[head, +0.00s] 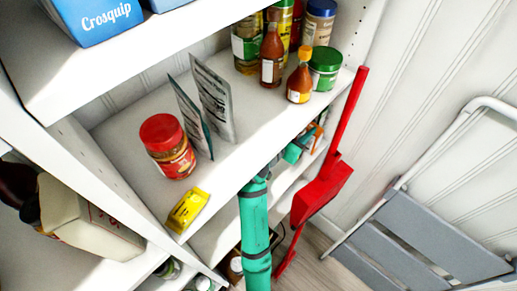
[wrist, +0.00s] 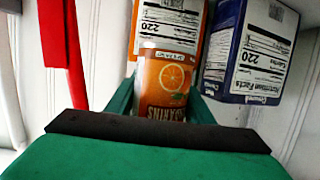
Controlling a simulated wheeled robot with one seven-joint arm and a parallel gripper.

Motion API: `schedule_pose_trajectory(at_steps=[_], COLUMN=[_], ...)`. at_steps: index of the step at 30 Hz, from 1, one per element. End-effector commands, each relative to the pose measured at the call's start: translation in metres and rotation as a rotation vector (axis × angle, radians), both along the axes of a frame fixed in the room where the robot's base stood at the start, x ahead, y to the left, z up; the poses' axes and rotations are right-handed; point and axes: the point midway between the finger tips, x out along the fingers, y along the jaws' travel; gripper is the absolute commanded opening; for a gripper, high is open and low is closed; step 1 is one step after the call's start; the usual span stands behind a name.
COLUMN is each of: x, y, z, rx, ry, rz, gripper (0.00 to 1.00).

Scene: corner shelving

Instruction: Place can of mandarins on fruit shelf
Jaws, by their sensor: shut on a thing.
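The orange can of mandarins (wrist: 165,88), with an orange-slice picture, is between the two green fingers of my gripper (wrist: 163,98) in the wrist view. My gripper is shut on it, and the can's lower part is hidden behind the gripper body. In the head view my gripper (head: 303,144) is at the right end of a shelf (head: 213,238) below the one with jars. Orange shows just past the fingers there, but I cannot tell can from box. No label marks a fruit shelf.
An orange box (wrist: 168,18) and a blue box (wrist: 250,50) stand close behind and right of the can. The upper shelf (head: 245,150) holds jars, bottles, pouches and a yellow packet (head: 187,210). A red long-handled tool (head: 322,190) and a folded grey step ladder (head: 425,235) stand at right.

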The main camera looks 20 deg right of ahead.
Motion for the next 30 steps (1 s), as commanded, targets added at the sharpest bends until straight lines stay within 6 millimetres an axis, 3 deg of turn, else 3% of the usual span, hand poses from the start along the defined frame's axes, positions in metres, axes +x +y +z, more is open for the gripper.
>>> schedule_pose_trajectory(at_steps=[4,12,19,25,30], x=[0.0,0.001,0.0,-0.001,0.0], y=[0.001,0.002,0.001,-0.001,0.0], z=[-0.012,-0.055,-0.07,-0.096,-0.1], rx=[0.0,-0.001,-0.001,-0.001,-0.001], ry=[0.004,0.002,0.001,0.002,-0.002], rz=[0.002,0.003,0.002,-0.001,0.0], gripper=[0.15,0.15,0.15,0.15,0.15])
